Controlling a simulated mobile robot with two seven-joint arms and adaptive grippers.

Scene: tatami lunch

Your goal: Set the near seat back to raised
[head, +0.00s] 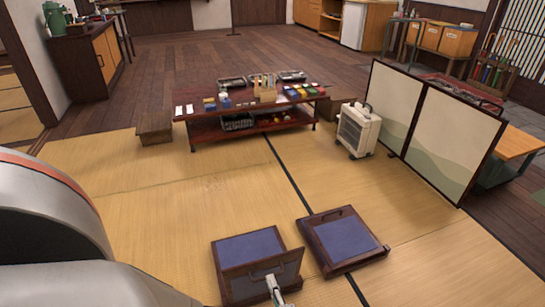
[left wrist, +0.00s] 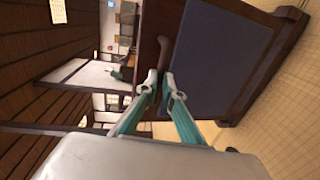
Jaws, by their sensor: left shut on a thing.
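The near seat is a low dark-wood floor seat with a blue cushion (head: 250,247) on the tatami at the bottom centre. Its wooden back (head: 289,268) stands up from the near side of the base, tilted; its exact angle is hard to tell. My left gripper (head: 271,278) is at this back, shut on its handle. In the left wrist view the fingers (left wrist: 160,85) close around the dark curved handle (left wrist: 164,50), beside the blue panel (left wrist: 222,55). The fingers hide part of the handle. My right gripper is not in view.
A second blue-cushioned seat (head: 345,238) lies close to the right. A low red-brown table (head: 195,128) with lunch items stands farther back. A white heater (head: 357,132) and a folding screen (head: 446,135) are at the right. The tatami at left centre is clear.

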